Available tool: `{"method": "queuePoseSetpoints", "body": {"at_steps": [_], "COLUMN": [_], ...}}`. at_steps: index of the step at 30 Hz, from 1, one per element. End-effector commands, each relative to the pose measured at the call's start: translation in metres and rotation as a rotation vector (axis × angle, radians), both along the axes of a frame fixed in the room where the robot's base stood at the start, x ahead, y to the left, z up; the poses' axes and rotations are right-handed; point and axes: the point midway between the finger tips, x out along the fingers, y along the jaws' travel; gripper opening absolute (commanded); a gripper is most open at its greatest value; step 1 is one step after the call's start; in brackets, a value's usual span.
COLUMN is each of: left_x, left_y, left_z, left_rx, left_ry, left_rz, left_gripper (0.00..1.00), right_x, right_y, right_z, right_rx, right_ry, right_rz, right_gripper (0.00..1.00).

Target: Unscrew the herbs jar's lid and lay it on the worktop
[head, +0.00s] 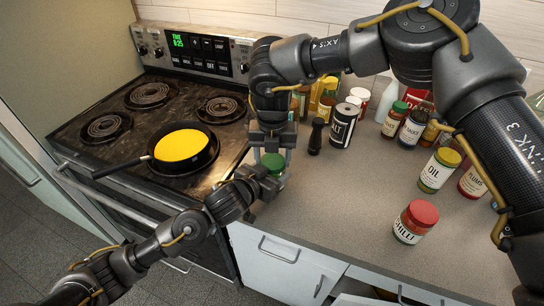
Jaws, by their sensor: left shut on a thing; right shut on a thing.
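A jar with a green lid (272,161) is at the front edge of the worktop (320,200), beside the stove. Its label is hidden, so I cannot read whether it says herbs. My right gripper (271,153) points down from above and is shut on the green lid. My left gripper (268,186) comes in low from the left and is shut on the jar's body, which it mostly hides. I cannot tell whether the lid is apart from the jar.
A chilli jar with a red lid (416,221) stands at the front right. An oil jar (438,171), a salt canister (343,128), a dark shaker (316,137) and several other containers stand behind. A pan (208,160) with yellow contents sits on the stove (75,118). The worktop's middle is clear.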

Motion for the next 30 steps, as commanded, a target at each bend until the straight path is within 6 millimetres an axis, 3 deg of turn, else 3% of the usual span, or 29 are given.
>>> {"method": "queuePoseSetpoints", "body": {"at_steps": [4,12,13,18,26,30], "left_x": [0.000,0.000,0.000,0.000,0.000,0.000], "left_y": [0.000,0.000,0.000,0.000,0.000,0.000], "left_z": [0.001,0.000,0.000,0.000,0.000,0.001], "left_rx": [-0.001,-0.001,0.000,-0.001,-0.001,-0.001], "left_ry": [0.000,0.000,0.000,0.000,-0.001,-0.001], "left_rz": [0.001,0.001,0.001,0.001,0.000,0.000], "left_gripper": [0.00,0.00,0.00,0.00,0.00,0.00], "right_x": [0.001,0.001,0.001,0.001,0.000,0.001], "right_y": [-0.001,-0.001,-0.001,-0.001,0.000,0.000], "right_z": [0.000,0.000,0.000,0.000,0.001,0.011], "right_rx": [-0.002,-0.003,-0.003,-0.002,-0.001,-0.001], "right_ry": [-0.002,-0.002,-0.002,-0.002,-0.001,-0.002], "right_rz": [0.119,0.130,0.130,0.130,0.130,0.129], "right_gripper": [0.31,0.31,0.60,0.80,0.80,0.80]}}
